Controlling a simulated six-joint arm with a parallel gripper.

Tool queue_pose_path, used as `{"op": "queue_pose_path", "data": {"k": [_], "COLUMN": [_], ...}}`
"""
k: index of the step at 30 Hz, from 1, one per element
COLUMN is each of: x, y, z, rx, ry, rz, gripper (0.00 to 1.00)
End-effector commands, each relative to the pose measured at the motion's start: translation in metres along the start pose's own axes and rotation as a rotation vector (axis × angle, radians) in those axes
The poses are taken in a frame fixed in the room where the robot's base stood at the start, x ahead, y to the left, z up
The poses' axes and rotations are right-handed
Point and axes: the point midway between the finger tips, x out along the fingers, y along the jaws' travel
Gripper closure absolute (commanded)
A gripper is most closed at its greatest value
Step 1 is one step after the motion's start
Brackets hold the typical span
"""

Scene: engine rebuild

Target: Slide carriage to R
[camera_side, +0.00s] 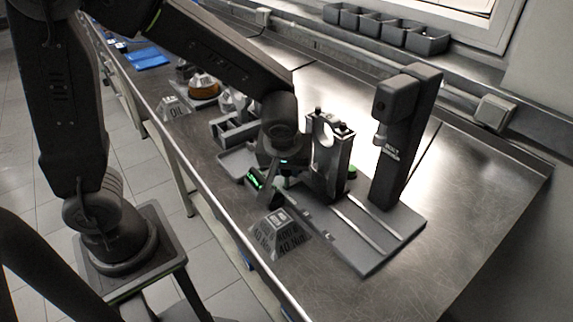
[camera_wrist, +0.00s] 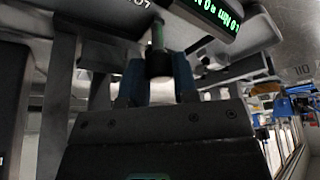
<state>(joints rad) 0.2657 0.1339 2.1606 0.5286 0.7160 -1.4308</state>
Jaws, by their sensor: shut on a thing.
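The carriage (camera_side: 328,160) is a dark upright block with a large round opening. It stands on the railed grey base plate (camera_side: 375,238), left of the tall press column (camera_side: 402,140). My gripper (camera_side: 272,182) is low at the carriage's left side, partly hidden by my wrist. In the wrist view my gripper (camera_wrist: 158,88) has its two fingers closed on a short dark handle (camera_wrist: 158,63). I cannot tell for sure whether the handle belongs to the carriage. No R mark is readable on the base.
A tool with a green lit display (camera_side: 255,179) is close beside my gripper; its display (camera_wrist: 215,12) also shows in the wrist view. A grey torque-labelled block (camera_side: 281,233) stands at the bench's front edge. Grey bins (camera_side: 385,28) line the back. The right bench end is clear.

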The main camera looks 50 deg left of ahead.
Motion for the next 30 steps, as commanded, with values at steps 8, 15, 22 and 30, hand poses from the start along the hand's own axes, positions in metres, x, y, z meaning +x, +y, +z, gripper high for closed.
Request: {"op": "queue_pose_path", "data": {"k": [8, 15, 22, 30], "x": [-0.004, -0.015, -0.021, -0.021], "y": [0.011, 0.040, 0.055, 0.056], "z": [0.009, 0.035, 0.049, 0.050], "rx": [0.004, 0.005, 0.001, -0.002], "ry": [0.000, 0.002, 0.003, 0.003], "rz": [0.002, 0.004, 0.003, 0.002], "gripper": [1.00, 1.00, 1.00, 1.00]}}
